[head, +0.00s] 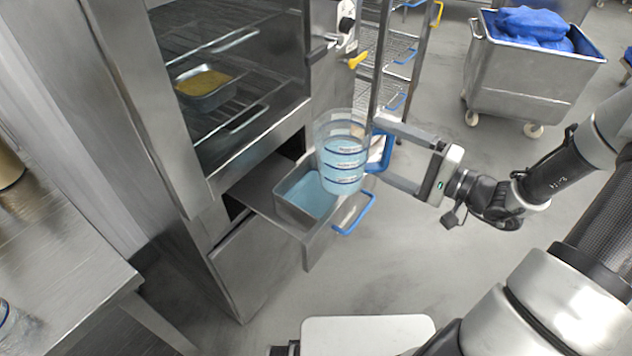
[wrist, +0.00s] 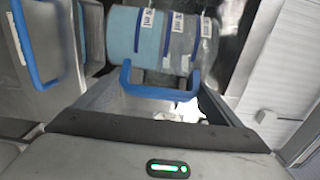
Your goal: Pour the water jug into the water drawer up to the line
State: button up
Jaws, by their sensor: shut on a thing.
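The clear water jug (head: 341,165) has blue level bands and holds light blue water. It appears roughly upright above the right side of the open water drawer (head: 274,190). Light blue water (head: 312,195) shows in the drawer's basin; its fill line cannot be made out. My gripper (head: 382,150) is shut on the jug's blue handle, coming from the right. In the wrist view the jug (wrist: 165,40) lies across the top, with its handle (wrist: 160,92) between my fingers. No stream of water is visible.
The drawer's blue pull handle (head: 355,215) sticks out below the jug. The steel oven (head: 225,90) above holds a tray of yellow food (head: 204,88). A wire rack (head: 400,60) stands behind my gripper. A bin with blue bags (head: 530,75) is at back right. A steel table (head: 60,250) is at left.

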jog(key=s+d+r+p, duration=0.1)
jog(key=s+r, duration=0.1)
jog(key=s, duration=0.7)
jog(key=shift+s+d+r, duration=0.25)
jog(key=shift+d+r, duration=0.05)
dwell(0.5)
